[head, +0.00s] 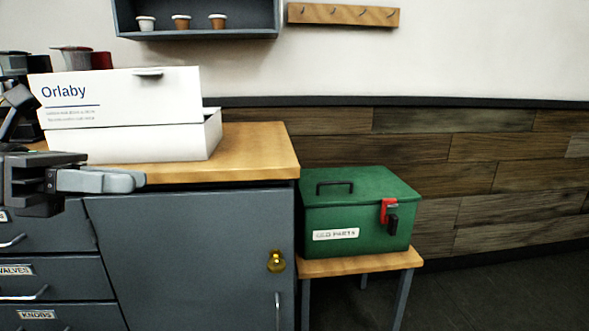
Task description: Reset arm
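My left gripper (118,181) is at the left edge, in front of the grey cabinet and below the white Orlaby box. Its grey fingers point right and overlap in this view, so I cannot tell how far apart they are. No object shows at the fingertips. My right gripper is not in view.
The white Orlaby box (150,100) sits on the wooden counter (255,150), above the cabinet (190,250) with labelled drawers. A green parts box (340,215) with a red latch (389,209) stands on a small table (375,263). Floor at right is clear.

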